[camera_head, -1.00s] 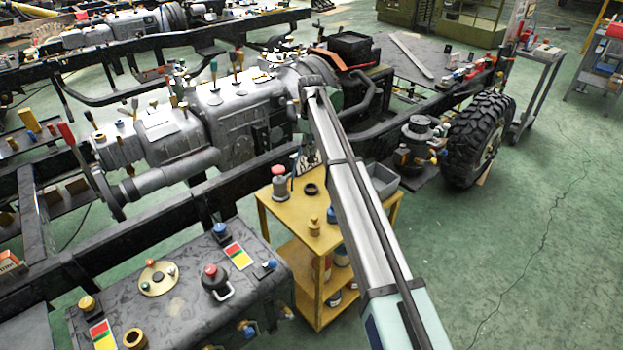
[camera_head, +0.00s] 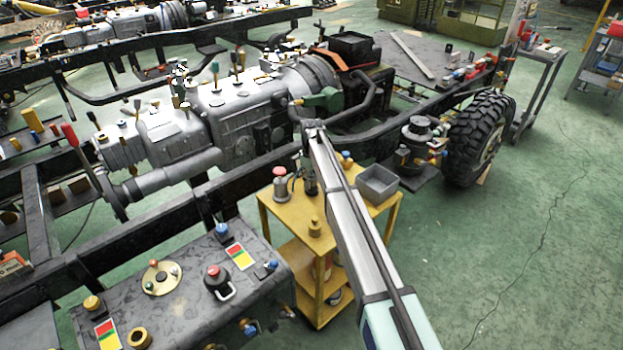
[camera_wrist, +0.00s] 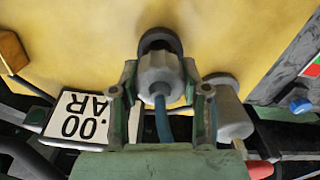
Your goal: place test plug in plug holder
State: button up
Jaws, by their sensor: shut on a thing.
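My gripper (camera_head: 310,186) is over the yellow cart top, pointing down. In the wrist view its two fingers (camera_wrist: 160,80) are shut on the grey test plug (camera_wrist: 160,70), which has a blue cable. The black ring-shaped plug holder (camera_wrist: 160,38) lies on the yellow surface directly beyond the plug's end. The plug overlaps the ring's near side in that view; I cannot tell whether it is inside, touching or just above. In the head view my gripper and arm hide the holder, and the plug is not clearly visible.
A grey fitting with a red top (camera_head: 281,186) stands close beside my gripper on the yellow cart (camera_head: 288,217). A brass fitting (camera_head: 315,227) and a grey bin (camera_head: 377,185) are also on it. The dark chassis rail (camera_head: 240,180) runs behind.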

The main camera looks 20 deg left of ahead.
jog(key=shift+f, duration=0.15)
jog(key=o, duration=1.3)
jog(key=shift+c, duration=0.2)
notch_tip(320, 180, up, 12)
jog(key=shift+r+b, duration=0.15)
jog(key=shift+b, duration=1.1)
